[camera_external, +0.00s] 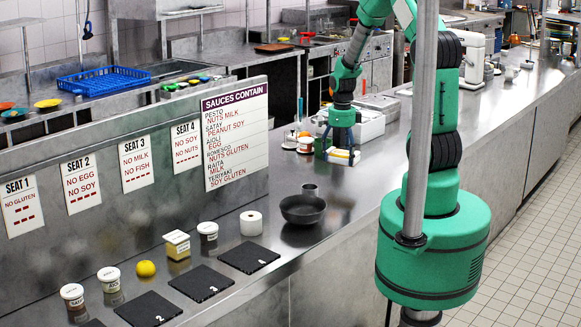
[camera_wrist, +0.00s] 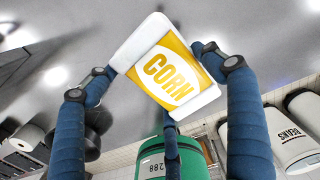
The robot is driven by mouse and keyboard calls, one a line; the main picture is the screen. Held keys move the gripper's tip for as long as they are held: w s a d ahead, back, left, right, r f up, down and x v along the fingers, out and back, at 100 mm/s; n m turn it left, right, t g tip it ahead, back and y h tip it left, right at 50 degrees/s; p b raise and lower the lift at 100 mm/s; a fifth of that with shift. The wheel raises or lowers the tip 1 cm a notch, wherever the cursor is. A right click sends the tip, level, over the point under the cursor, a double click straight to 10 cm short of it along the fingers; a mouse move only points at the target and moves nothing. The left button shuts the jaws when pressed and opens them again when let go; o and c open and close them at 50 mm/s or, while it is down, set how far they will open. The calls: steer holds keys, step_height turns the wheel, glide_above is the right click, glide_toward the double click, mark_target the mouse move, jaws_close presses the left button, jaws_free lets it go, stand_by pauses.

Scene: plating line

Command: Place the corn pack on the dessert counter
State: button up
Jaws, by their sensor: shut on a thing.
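The corn pack (camera_wrist: 166,70) is a white pack with a yellow label reading CORN, tilted between the fingers in the wrist view. My gripper (camera_wrist: 158,74) is shut on it, with blue fingers on either side and another below. In the external view my gripper (camera_external: 343,149) points down over the far part of the steel counter, and the white and yellow pack (camera_external: 345,157) shows at its fingertips. I cannot tell there whether the pack is clear of the counter. No surface in view is marked as the dessert counter.
White boxes (camera_external: 368,124) and small jars (camera_external: 305,142) stand close around my gripper. A dark bowl (camera_external: 303,209), a small cup (camera_external: 309,190) and a white roll (camera_external: 251,222) stand nearer. Black numbered slabs (camera_external: 201,283) line the front. A BEANS can (camera_wrist: 292,140) shows at right.

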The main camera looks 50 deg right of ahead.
steer(key=s+d+f+m, duration=0.1)
steer(key=s+d, duration=0.1)
steer(key=d, duration=0.3)
steer(key=s+d+f+b, duration=0.1)
steer(key=s+d, duration=0.2)
steer(key=d, duration=0.2)
steer(key=s+d+f+m, duration=0.1)
steer(key=s+d, duration=0.1)
steer(key=d, duration=0.3)
steer(key=shift+s+d+m, duration=0.25)
steer(key=shift+d+m, duration=0.05)
steer(key=shift+d, duration=0.05)
steer(key=shift+w, duration=0.1)
steer(key=b, duration=0.1)
glide_above(367, 161)
steer(key=shift+a+f, duration=0.15)
steer(key=shift+f, duration=0.55)
steer(key=shift+s, duration=0.2)
steer(key=shift+f, duration=1.75)
steer(key=shift+f+b, duration=0.15)
steer(key=shift+b, duration=0.15)
steer(key=o, duration=1.4)
